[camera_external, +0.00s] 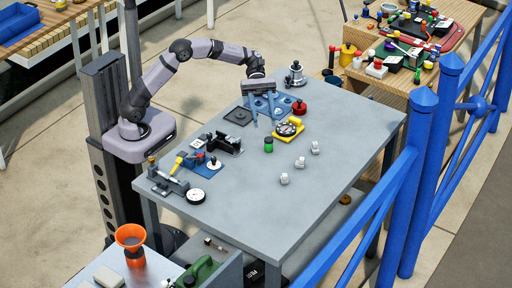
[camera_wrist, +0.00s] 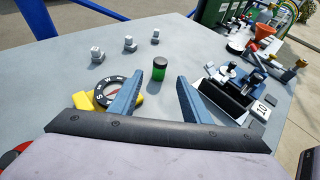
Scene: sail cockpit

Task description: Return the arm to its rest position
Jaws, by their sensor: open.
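My gripper (camera_external: 264,114) is above the far part of the grey table (camera_external: 345,185), with its fingers pointing down. In the wrist view my gripper (camera_wrist: 158,97) shows two blue-grey fingers spread apart with nothing between them. My arm arches from its base at the table's left side. A small green jar with a dark lid (camera_wrist: 159,68) stands upright beyond the fingertips, and it also shows in the external view (camera_external: 269,145). A yellow-based compass (camera_external: 289,129) sits to the right of the fingers in the external view.
Three small white-grey blocks (camera_external: 301,162) stand on the right half of the table. A red round part (camera_external: 299,107) and a silver winch-like part (camera_external: 296,75) are at the far edge. Black cleats (camera_external: 224,143) and a white gauge (camera_external: 195,196) are at the left. The near right tabletop is clear.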

